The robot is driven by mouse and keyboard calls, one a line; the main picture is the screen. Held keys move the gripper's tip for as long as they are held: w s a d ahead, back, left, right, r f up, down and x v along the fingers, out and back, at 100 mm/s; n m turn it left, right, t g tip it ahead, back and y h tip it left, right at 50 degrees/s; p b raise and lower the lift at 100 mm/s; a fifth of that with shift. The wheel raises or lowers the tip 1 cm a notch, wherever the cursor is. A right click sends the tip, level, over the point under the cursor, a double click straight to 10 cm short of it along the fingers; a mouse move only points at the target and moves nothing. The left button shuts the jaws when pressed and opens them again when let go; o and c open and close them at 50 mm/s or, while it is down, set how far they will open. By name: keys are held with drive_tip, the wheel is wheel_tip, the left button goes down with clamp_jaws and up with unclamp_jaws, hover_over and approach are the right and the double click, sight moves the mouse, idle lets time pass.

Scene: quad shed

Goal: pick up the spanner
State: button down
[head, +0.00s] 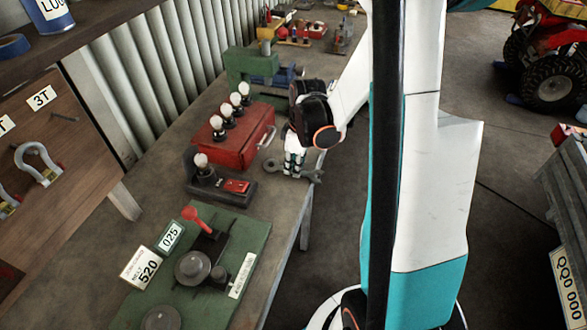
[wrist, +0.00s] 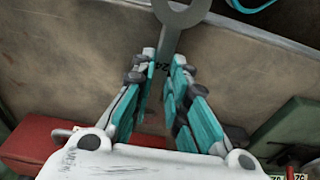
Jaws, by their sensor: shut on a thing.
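The spanner is a grey metal tool with a ring at one end and an open jaw at the other. In the head view its ring end (head: 270,165) shows left of my gripper (head: 293,167) and its open end (head: 314,177) shows to the right, by the bench's edge. In the wrist view the shaft of the spanner (wrist: 165,47) runs between the two teal-and-grey fingers of my gripper (wrist: 164,75), which are shut on it. The ring is at the top of that view. I cannot tell whether the spanner touches the bench.
A red box (head: 236,140) stands close left of my gripper, with white-topped knobs along it. A dark block with a red switch (head: 236,186) is nearer. A green board (head: 243,235) with parts fills the bench's front.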

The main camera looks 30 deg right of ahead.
wheel_tip(320, 180, up, 20)
drive_tip(key=p, duration=0.6)
drive_tip(key=shift+f, duration=0.1)
